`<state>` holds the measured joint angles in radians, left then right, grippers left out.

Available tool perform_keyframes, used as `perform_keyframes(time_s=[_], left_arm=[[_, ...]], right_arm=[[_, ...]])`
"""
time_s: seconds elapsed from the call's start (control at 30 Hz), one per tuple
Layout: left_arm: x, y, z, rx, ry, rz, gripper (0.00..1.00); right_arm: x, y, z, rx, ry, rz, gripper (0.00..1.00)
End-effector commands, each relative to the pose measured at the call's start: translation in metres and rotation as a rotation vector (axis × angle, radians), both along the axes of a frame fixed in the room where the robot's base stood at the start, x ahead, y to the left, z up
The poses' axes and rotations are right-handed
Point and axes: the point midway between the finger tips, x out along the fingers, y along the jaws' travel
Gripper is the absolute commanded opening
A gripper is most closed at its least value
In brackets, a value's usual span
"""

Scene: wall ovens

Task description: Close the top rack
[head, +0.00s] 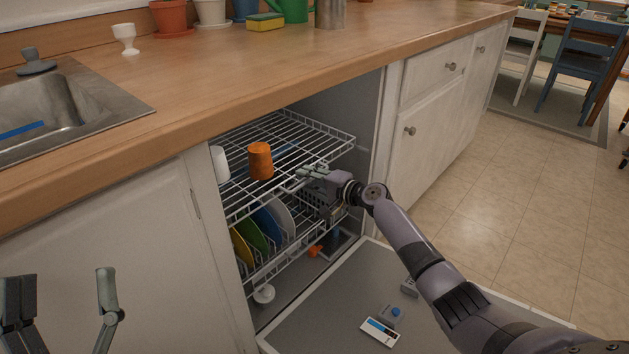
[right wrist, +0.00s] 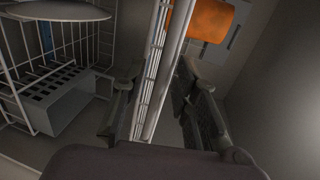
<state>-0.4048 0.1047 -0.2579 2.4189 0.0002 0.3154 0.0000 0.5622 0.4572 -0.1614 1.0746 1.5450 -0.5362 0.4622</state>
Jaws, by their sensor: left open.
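The top rack (head: 305,135) is a white wire rack in the open dishwasher under the counter. It holds an orange cup (head: 260,160) and a white cup (head: 219,163). My right gripper (head: 303,173) is at the rack's front right edge. In the right wrist view, the top rack's rim (right wrist: 152,100) passes between the fingers of my right gripper (right wrist: 158,82), which stand apart with some gap showing around the rim. The orange cup shows beyond them (right wrist: 208,20). My left gripper (head: 62,292) is open and empty at the lower left, away from the rack.
The lower rack (head: 268,262) holds several coloured plates (head: 262,227). The dishwasher door (head: 330,300) lies open below, with a small detergent panel. The wooden counter (head: 290,65) overhangs the racks, with a sink (head: 60,100) at left. Open tiled floor lies to the right.

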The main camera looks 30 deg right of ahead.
Motion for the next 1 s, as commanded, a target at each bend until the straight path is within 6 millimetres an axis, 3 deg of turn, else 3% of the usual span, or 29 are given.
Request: perform_keyframes(time_s=[0.27, 0.6, 0.8, 1.0], left_arm=[[0.0, 0.0, 0.0, 0.0, 0.0, 0.0, 0.72], [0.0, 0.0, 0.0, 0.001, 0.0, 0.001, 0.72], [0.0, 0.0, 0.0, 0.001, 0.0, 0.001, 0.72], [0.0, 0.0, 0.0, 0.001, 0.0, 0.001, 0.72]], right_arm=[[-0.028, -0.012, 0.005, -0.005, 0.001, 0.001, 0.28], [-0.087, -0.036, 0.018, -0.003, 0.001, 0.0, 0.28], [-0.104, -0.043, 0.023, 0.0, 0.0, 0.0, 0.28], [-0.107, -0.044, 0.025, 0.0, -0.001, 0.001, 0.28]])
